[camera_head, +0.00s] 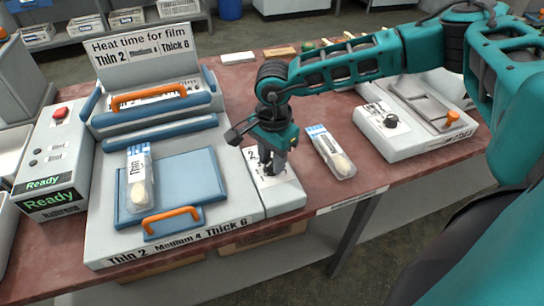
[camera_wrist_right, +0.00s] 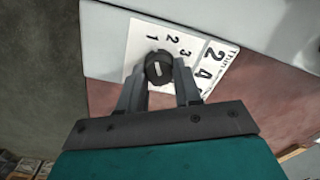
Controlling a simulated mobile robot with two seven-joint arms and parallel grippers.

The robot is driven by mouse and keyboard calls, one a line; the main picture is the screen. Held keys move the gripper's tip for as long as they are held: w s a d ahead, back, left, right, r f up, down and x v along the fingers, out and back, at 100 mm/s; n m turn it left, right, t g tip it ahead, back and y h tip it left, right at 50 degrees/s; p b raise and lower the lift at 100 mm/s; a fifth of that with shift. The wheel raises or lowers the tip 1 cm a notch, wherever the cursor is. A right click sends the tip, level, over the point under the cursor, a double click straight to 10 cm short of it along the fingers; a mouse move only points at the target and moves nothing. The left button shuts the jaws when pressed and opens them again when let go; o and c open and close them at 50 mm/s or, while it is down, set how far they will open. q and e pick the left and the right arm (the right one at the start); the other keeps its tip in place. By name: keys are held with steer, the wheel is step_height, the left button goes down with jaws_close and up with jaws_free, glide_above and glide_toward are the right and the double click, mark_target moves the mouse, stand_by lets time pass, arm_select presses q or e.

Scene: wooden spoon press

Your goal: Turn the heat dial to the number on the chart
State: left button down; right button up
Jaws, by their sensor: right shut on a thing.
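The heat dial (camera_wrist_right: 158,68) is a round black knob with a pale pointer mark, on a white number plate (camera_wrist_right: 138,48) showing 1, 2 and 3. My right gripper (camera_wrist_right: 160,92) is shut on it, a finger at each side. In the head view my right gripper (camera_head: 271,160) points down onto the press's right-hand panel (camera_head: 285,192) and hides the dial. I cannot tell exactly which number the pointer meets. The chart (camera_head: 143,46) stands behind the press and reads Thin 2, Medium 4, Thick 6. My left gripper is not in view.
A clear packet with a wooden spoon (camera_head: 139,178) lies on the press's blue pad (camera_head: 190,178). Another packet (camera_head: 331,152) lies right of my gripper. A second machine with a black knob (camera_head: 390,121) stands further right. A control box (camera_head: 55,150) with a red button is at left.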

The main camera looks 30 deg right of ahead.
steer(key=shift+c, duration=0.2)
steer(key=m+b, duration=0.1)
steer(key=m, duration=0.3)
steer(key=shift+f, duration=0.1)
steer(key=shift+m+b, duration=0.4)
steer(key=shift+m, duration=1.5)
steer(key=o, duration=1)
steer(key=shift+o, duration=0.2)
step_height(320, 180, up, 13)
steer(key=shift+s, duration=0.2)
